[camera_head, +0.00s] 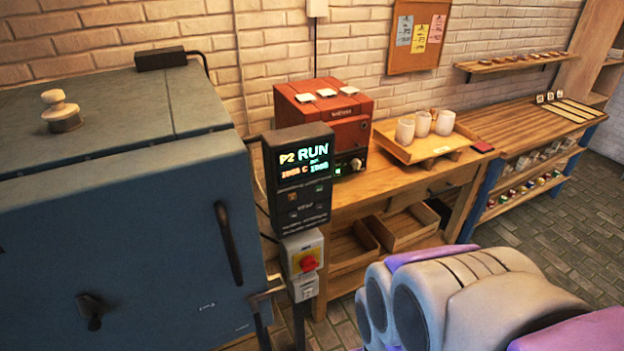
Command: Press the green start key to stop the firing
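The dark controller (300,178) hangs on a bracket at the right side of the blue-grey kiln (110,200). Its lit display (305,160) reads "P2 RUN", with smaller digits under it that look like temperatures. Small keys (305,205) sit on the panel below the display. They are dim and too small for me to tell which one is the green start key. My grey and purple arm shows at the lower right, below and right of the controller, apart from it in the picture. My gripper is not in view.
A red emergency button (308,263) on a yellow plate sits just below the controller. A wooden bench (370,195) behind bears a red machine (325,110) and a tray (412,150) with white cups. The kiln's handle (228,243) sticks out left of the controller.

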